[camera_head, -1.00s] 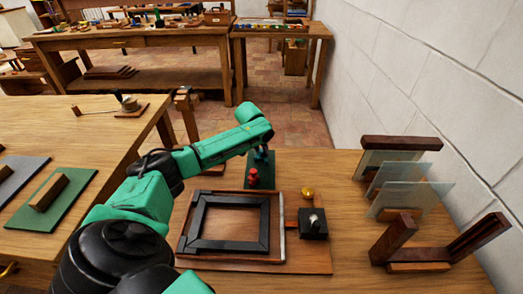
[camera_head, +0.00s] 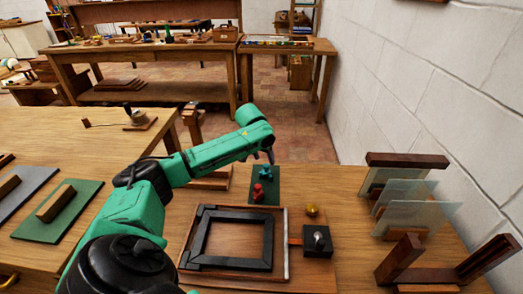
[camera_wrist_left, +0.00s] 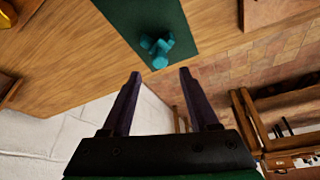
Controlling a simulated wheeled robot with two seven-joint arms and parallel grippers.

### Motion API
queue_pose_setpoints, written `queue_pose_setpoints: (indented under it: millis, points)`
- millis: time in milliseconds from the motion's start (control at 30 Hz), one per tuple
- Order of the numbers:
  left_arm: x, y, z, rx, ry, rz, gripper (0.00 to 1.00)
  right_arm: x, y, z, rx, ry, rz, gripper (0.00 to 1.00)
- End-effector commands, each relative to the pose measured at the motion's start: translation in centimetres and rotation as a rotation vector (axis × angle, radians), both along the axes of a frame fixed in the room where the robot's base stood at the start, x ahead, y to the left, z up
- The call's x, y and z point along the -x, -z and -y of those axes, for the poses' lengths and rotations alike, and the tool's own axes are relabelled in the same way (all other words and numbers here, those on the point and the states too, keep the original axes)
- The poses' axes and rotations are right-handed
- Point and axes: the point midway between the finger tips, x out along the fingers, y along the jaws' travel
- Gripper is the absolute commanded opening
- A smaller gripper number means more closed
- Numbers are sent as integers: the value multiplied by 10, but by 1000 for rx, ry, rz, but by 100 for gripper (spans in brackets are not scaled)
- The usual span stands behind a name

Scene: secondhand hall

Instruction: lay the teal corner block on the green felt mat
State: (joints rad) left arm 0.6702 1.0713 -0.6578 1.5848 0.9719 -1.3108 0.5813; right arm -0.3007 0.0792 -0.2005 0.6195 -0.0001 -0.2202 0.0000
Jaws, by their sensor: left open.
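A small teal corner block (camera_head: 264,174) lies on the dark green felt mat (camera_head: 272,196), near the mat's far end. The wrist view shows the block (camera_wrist_left: 157,48) on the mat (camera_wrist_left: 120,12), just beyond the fingertips and apart from them. My left gripper (camera_head: 270,156) hangs close above the far end of the mat. Its two dark fingers (camera_wrist_left: 160,73) are spread with nothing between them. A red block (camera_head: 259,193) stands on the same mat, nearer to me. My right gripper is not in view.
A dark frame (camera_head: 232,240) on a wooden board lies nearer than the mat. A brass knob (camera_head: 312,210) and a black box (camera_head: 317,240) stand right of it. Glass panes (camera_head: 415,215) stand farther right. Another green mat (camera_head: 85,212) with a wooden bar lies on the left table.

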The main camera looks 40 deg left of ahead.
Motion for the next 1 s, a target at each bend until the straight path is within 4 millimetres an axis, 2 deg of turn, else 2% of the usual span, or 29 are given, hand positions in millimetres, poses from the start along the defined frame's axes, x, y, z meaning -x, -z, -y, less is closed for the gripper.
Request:
queue_pose_setpoints:
  millis: [100,300,867,933,1000]
  points:
    - [11,-27,2,-2,1,1,60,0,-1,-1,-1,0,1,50]
    - [21,-52,5,0,1,0,60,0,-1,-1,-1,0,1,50]
    - [22,-55,6,0,0,-1,60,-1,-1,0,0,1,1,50]
    - [22,-61,6,0,0,0,60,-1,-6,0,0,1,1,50]
    - [22,-80,6,0,0,0,60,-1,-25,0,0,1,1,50]
